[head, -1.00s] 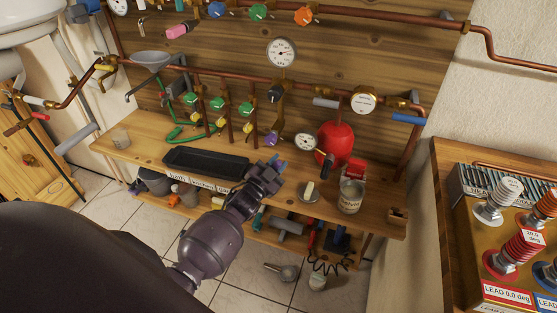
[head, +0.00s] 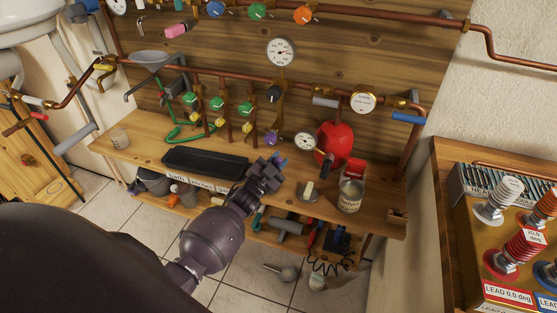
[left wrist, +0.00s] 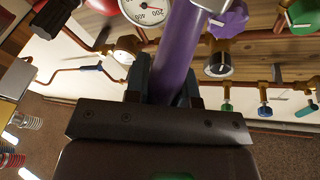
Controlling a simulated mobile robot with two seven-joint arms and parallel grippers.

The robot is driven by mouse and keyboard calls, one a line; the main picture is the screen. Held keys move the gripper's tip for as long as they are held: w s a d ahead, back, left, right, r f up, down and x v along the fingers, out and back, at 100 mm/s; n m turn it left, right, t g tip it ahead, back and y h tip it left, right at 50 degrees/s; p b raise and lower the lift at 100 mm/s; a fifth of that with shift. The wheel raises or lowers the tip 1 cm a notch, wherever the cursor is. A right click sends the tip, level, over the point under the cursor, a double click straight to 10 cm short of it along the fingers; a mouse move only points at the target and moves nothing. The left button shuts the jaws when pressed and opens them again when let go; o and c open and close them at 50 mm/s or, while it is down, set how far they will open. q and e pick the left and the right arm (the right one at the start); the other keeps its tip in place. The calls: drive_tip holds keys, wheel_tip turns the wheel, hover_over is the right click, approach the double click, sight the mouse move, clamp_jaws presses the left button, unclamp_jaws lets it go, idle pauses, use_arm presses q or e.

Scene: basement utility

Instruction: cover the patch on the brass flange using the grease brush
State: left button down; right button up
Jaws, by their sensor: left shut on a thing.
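My left gripper (head: 277,166) is over the front of the workbench, between the black tray and the small round dish. In the left wrist view its two fingers (left wrist: 165,85) are shut on a purple handle (left wrist: 182,50), which I take to be the grease brush's. The handle runs up out of the picture to a pale grey part at the top edge; the bristles do not show. In the head view the gripper hides most of the brush. I cannot make out the brass flange or its patch for certain. My right gripper is not in view.
On the bench are a black tray (head: 205,162), a small dish (head: 309,193) with a cream piece, an open tin (head: 350,196) and a red tank (head: 335,142). Copper pipes with valves and gauges (head: 281,52) line the board behind. A second bench (head: 445,205) stands right.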

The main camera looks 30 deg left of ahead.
use_arm(q)
drive_tip(key=shift+s, duration=0.3)
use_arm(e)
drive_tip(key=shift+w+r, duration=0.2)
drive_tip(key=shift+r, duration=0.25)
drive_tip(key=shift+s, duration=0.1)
use_arm(q)
drive_tip(key=shift+w+d+b, duration=0.25)
drive_tip(key=shift+w+d, duration=0.3)
drive_tip(key=shift+w, duration=0.3)
drive_tip(key=shift+w+d+b, duration=0.25)
drive_tip(key=shift+w+d, duration=0.3)
drive_tip(key=shift+w, duration=0.25)
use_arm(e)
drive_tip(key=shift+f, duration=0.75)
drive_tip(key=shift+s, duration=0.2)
use_arm(q)
drive_tip(key=shift+f, duration=0.1)
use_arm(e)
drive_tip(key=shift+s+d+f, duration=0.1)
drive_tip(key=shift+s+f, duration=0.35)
use_arm(q)
drive_tip(key=shift+w, duration=0.1)
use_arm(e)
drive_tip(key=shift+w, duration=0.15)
